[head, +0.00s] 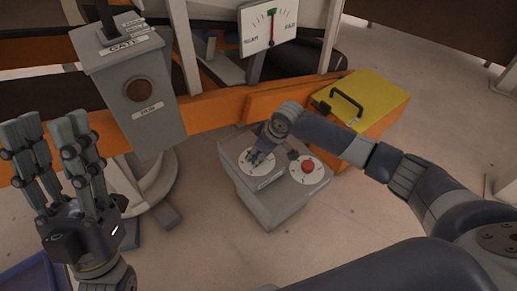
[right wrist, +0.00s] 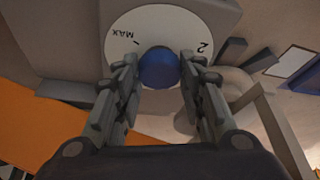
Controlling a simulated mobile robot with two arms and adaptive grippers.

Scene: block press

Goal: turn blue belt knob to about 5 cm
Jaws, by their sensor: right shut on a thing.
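In the right wrist view the blue belt knob (right wrist: 159,68) sits on a white round dial (right wrist: 113,34) with the markings "MAX" and "2", seen upside down. My right gripper (right wrist: 160,82) has one finger on each side of the knob and is shut on it. In the head view my right gripper (head: 259,158) comes down onto the left dial of a grey control box (head: 269,205) and hides most of the knob. My left gripper (head: 50,130) is open and empty at the far left, its fingers pointing up.
A gauge (head: 284,20) with a needle and a green mark stands behind. A grey gate box (head: 136,100) stands at the left, a yellow-lidded box (head: 378,98) at the right. Floor in front is clear.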

